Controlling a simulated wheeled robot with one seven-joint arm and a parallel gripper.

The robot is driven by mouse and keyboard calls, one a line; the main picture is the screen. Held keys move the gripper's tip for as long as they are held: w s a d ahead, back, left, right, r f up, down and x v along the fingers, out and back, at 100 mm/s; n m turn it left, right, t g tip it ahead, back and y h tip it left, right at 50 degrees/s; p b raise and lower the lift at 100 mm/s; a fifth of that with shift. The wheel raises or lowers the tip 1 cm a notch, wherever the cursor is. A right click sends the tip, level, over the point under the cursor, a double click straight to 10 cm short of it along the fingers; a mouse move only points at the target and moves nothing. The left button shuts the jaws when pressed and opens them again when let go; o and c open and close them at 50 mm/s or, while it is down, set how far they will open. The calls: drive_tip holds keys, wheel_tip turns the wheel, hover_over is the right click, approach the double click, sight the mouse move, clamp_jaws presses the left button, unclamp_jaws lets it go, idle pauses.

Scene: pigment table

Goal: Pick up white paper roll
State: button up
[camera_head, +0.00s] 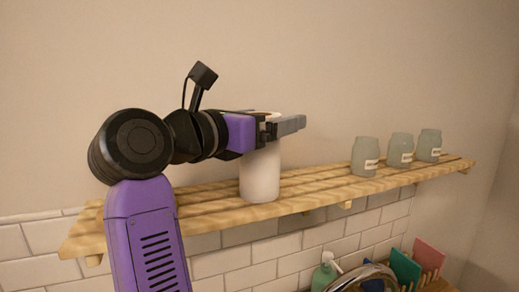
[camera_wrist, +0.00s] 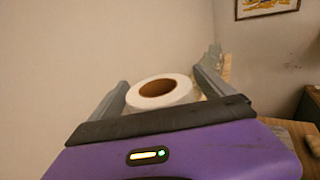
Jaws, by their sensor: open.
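The white paper roll (camera_head: 260,175) stands upright on a slatted wooden shelf (camera_head: 210,208) in the head view. My gripper (camera_head: 292,125) is at the height of the roll's top and partly hides it. In the wrist view the roll's top (camera_wrist: 162,91), with its brown core hole, shows between the two grey fingers of my gripper (camera_wrist: 162,92). The fingers are apart, one on each side of the roll. Whether either finger touches the roll I cannot tell. The lower part of the roll is hidden in the wrist view.
Several labelled glass jars (camera_head: 365,156) stand farther right on the shelf. A wall lies behind it. Below are white tiles (camera_head: 260,262), a green bottle (camera_head: 325,273), a round metal rim and coloured boards (camera_head: 405,268). The shelf between roll and jars is clear.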

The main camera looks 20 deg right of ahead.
drive_tip(key=c, duration=2)
